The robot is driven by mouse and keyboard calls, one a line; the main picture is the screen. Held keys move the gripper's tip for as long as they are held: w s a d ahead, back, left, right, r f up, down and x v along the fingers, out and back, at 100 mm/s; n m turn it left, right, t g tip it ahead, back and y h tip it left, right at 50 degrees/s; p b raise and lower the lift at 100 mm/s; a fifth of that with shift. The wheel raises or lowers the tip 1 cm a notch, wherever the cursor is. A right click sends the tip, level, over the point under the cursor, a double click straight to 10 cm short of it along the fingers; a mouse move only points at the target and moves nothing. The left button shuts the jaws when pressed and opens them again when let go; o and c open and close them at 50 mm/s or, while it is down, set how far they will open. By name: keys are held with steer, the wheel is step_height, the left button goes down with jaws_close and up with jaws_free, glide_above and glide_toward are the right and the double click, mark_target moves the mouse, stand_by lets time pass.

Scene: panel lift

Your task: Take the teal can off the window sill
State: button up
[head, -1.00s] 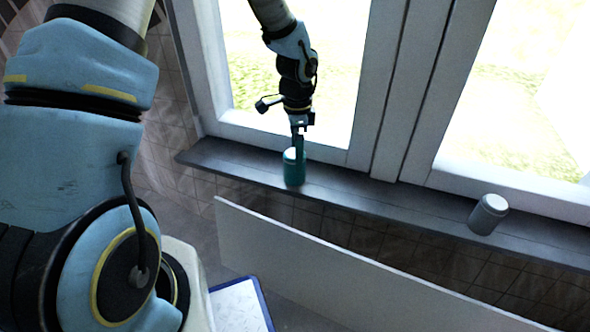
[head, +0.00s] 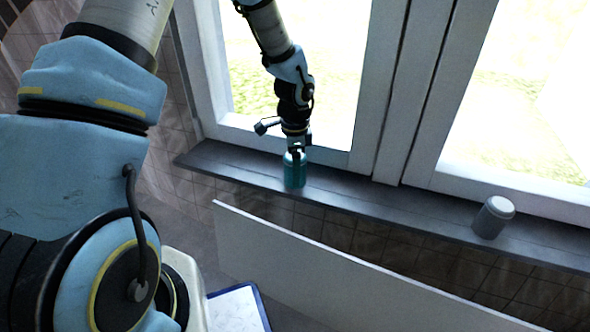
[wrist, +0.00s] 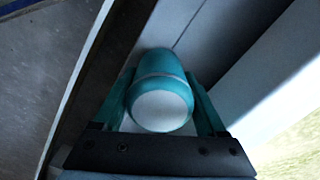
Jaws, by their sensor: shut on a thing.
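The teal can (head: 295,174) stands upright on the dark window sill (head: 380,203), left of the window's middle post. In the wrist view the can (wrist: 160,85) shows its pale round top between the two teal fingers. My gripper (head: 296,156) comes down on the can from above and is shut on it, with a finger on each side. The can's base looks to be at the sill; I cannot tell whether it touches.
A grey can (head: 493,217) with a pale lid stands on the sill to the right. A long white panel (head: 350,275) runs in front of and below the sill. The window frame (head: 390,95) rises close behind. A blue-edged white board (head: 237,308) lies low down.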

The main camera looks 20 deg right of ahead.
steer(key=c, duration=0.9)
